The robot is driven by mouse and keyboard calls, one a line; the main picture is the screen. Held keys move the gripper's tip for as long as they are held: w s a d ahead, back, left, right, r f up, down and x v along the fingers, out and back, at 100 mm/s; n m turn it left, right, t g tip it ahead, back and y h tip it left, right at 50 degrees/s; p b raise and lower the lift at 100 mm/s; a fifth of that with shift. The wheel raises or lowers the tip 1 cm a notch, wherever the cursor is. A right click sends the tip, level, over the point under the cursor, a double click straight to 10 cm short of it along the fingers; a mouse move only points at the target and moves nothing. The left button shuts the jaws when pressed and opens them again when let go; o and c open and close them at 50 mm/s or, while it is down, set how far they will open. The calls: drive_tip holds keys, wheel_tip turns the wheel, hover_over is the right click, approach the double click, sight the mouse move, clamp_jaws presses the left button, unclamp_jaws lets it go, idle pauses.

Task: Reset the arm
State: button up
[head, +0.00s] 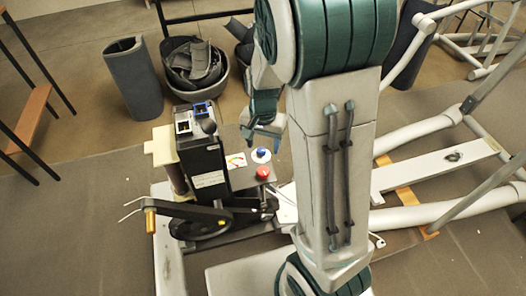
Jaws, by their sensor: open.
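My arm, grey with teal joints, rises through the right middle of the head view. My gripper (261,138) hangs left of the arm link, pointing down, with its teal fingers apart. It appears above a small panel with a blue knob (261,154) and a red button (263,173). I see nothing between the fingers. I cannot tell how far the gripper is above the knob. Part of the machine behind my arm is hidden.
A black upright unit (203,165) with a crank arm (187,211) stands left of my gripper. The elliptical's grey frame (415,130) spreads right. Bare mat (75,230) lies left.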

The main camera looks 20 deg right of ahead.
drive_tip(key=shift+r, duration=0.75)
drive_tip(key=s+r+n+t+p, duration=0.2)
drive_tip(key=s+r+n+p, duration=0.3)
drive_tip(key=s+r, duration=0.9)
wheel_tip(320, 180, up, 4)
drive_tip(key=shift+d+f+n+t+p, duration=0.2)
drive_tip(key=shift+n+t+p, duration=0.15)
drive_tip(key=shift+n, duration=0.45)
